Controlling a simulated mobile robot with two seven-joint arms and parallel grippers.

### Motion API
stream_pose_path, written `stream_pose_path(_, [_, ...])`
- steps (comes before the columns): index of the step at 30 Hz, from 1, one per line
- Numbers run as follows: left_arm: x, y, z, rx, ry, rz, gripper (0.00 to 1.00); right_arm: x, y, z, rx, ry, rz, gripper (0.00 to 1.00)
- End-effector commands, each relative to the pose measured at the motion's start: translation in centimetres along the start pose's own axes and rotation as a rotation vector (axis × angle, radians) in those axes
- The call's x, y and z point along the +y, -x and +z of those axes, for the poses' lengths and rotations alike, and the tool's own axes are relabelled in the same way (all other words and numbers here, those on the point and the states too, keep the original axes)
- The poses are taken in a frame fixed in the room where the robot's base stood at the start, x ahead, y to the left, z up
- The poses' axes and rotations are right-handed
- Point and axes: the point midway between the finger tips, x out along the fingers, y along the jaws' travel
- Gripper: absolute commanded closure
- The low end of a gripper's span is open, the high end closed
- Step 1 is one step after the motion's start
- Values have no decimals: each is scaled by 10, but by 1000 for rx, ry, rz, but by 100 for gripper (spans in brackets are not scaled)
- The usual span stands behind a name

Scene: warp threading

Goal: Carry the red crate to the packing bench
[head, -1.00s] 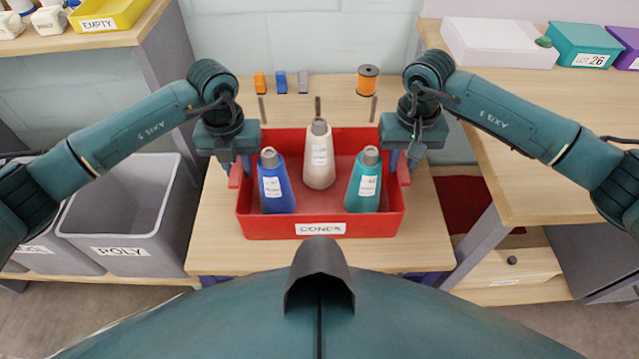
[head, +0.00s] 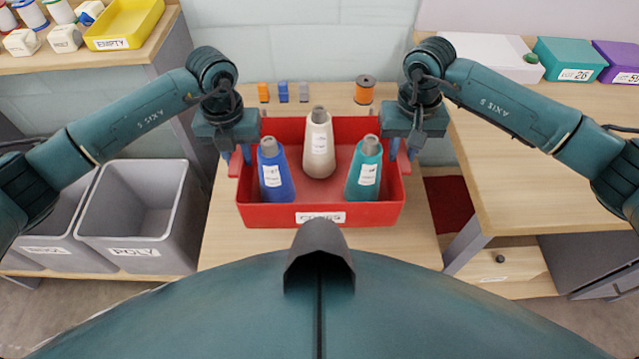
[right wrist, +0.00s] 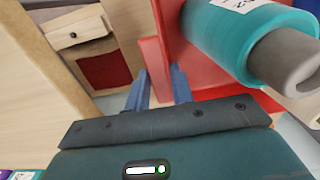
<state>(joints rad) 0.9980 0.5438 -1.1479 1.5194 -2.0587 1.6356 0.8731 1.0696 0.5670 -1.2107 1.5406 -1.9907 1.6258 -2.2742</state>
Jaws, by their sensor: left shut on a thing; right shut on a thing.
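The red crate (head: 270,215) is in the middle of the head view, level, over a wooden table (head: 225,235). It holds a blue cone (head: 276,175), a cream cone (head: 318,150) and a teal cone (head: 364,175), all upright. My left gripper (head: 236,158) is shut on the crate's left handle. My right gripper (head: 403,156) is shut on its right handle; the right wrist view shows both blue fingers (right wrist: 158,88) around the red handle wall. The gap under the crate is hidden. No bench in view carries a readable packing label.
A wooden bench (head: 520,170) stands at the right, with a white box (head: 490,58), teal bin (head: 570,58) and purple bin (head: 617,62) along its back. A grey POLY bin (head: 145,215) is at left.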

Motion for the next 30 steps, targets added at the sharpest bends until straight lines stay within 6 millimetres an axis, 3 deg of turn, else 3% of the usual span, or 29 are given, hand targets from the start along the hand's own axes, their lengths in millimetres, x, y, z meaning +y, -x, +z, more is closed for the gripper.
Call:
stream_pose_path(1, [0,14,1,-2,1,0,100,0,14,-1,3,-1,0,100])
stream_pose_path(30, [0,130,1,-2,1,1,100,0,130,-1,2,-1,0,100])
